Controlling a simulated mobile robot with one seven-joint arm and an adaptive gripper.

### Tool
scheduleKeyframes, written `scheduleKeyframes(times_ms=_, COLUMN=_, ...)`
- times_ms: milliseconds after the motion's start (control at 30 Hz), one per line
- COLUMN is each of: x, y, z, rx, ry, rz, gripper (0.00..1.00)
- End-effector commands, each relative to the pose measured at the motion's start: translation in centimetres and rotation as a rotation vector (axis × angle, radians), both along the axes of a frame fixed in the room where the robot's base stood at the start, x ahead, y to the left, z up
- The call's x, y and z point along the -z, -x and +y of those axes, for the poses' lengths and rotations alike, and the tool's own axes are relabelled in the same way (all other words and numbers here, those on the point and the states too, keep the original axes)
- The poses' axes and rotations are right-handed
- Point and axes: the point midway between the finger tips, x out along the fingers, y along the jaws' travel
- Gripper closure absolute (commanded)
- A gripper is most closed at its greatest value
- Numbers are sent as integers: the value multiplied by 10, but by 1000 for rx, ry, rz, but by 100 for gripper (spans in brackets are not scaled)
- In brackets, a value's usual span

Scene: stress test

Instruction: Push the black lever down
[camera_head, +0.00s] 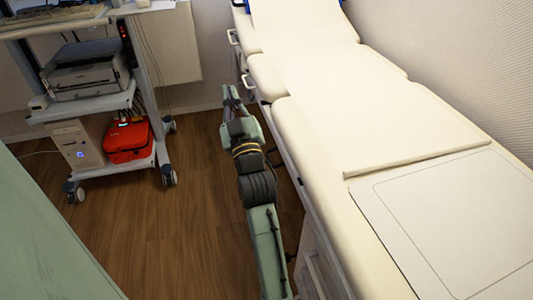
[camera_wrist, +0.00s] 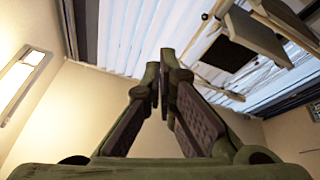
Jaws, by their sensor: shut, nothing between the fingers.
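My gripper (camera_head: 231,92) is beside the left edge of the cream examination bed (camera_head: 440,240), at the far end of my outstretched arm. In the wrist view my gripper (camera_wrist: 164,80) points upward, with its fingers closed together and nothing between them. I cannot pick out the black lever with certainty in either view. Small dark parts show along the bed's left side near my arm, too small to tell what they are. Part of that side is hidden behind my arm.
A wheeled cart (camera_head: 95,108) with a printer (camera_head: 85,70) and a red case (camera_head: 128,140) stands at left. Light handles (camera_head: 232,37) stick out from the bed's side. Wood floor (camera_head: 180,215) is clear between cart and arm. The wrist view shows window blinds (camera_wrist: 140,30).

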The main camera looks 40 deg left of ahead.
Motion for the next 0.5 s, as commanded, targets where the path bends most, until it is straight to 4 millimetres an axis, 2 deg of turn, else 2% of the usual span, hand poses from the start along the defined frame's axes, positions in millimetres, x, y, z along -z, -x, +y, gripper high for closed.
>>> scheduleKeyframes(times_ms=33, x=39, y=-20, z=-2, rx=41, ry=88, rz=50, gripper=100)
scheduleKeyframes(times_ms=100, x=94, y=-40, z=-8, rx=84, ry=203, rz=108, gripper=100)
scheduleKeyframes(times_ms=233, x=180, y=-59, z=-24, rx=135, ry=378, rz=197, gripper=100)
scheduleKeyframes(times_ms=300, x=214, y=-63, z=-33, rx=149, ry=448, rz=233, gripper=100)
scheduleKeyframes(times_ms=400, x=248, y=-64, z=-42, rx=158, ry=515, rz=268, gripper=100)
scheduleKeyframes(times_ms=500, x=264, y=-64, z=-47, rx=162, ry=547, rz=284, gripper=100)
